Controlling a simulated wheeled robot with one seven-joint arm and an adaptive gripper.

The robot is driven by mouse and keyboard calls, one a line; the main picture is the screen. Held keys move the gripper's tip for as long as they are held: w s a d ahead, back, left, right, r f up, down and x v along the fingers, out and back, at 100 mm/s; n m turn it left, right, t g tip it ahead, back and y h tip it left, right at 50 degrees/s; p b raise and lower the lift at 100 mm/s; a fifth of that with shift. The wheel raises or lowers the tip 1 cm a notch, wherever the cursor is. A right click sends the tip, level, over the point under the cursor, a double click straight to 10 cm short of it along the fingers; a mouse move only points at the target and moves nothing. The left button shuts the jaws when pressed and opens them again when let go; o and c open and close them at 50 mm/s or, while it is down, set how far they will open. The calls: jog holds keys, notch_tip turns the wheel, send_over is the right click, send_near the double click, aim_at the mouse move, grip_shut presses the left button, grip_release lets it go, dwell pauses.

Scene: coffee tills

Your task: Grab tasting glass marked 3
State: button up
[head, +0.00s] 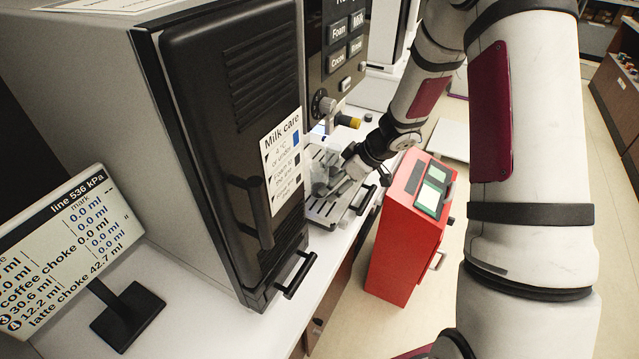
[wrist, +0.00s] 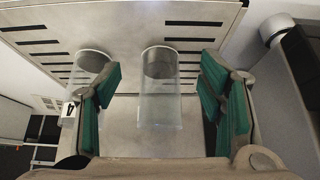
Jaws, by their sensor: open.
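In the wrist view my gripper (wrist: 161,78) is open, with green pads on both sides of a clear glass (wrist: 160,105). That glass stands between the fingers with a visible gap to each side. I see no number on it from here. A second clear glass (wrist: 90,66) stands to the left, partly hidden behind the left finger. A white tag reading 4 (wrist: 68,109) shows beside that finger. In the head view my gripper (head: 338,178) is low over the drip tray (head: 327,211) of the coffee machine, and the glasses there are hard to make out.
A screen (head: 60,250) stands at the left, listing 3 with 30.6 ml and 4 with 12.2 ml. A black-doored cabinet (head: 230,130) labelled Milk care stands left of the tray. A red box (head: 405,240) stands right of the counter, close to my arm.

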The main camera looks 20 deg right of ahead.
aim_at(319, 179)
jog(key=w+a, duration=0.3)
jog(key=shift+w+a, duration=0.1)
jog(key=shift+a, duration=0.1)
jog(key=shift+w+a+f, duration=0.15)
jog(key=shift+w+f, duration=0.05)
jog(key=shift+f, duration=0.3)
jog(key=c, duration=1.3)
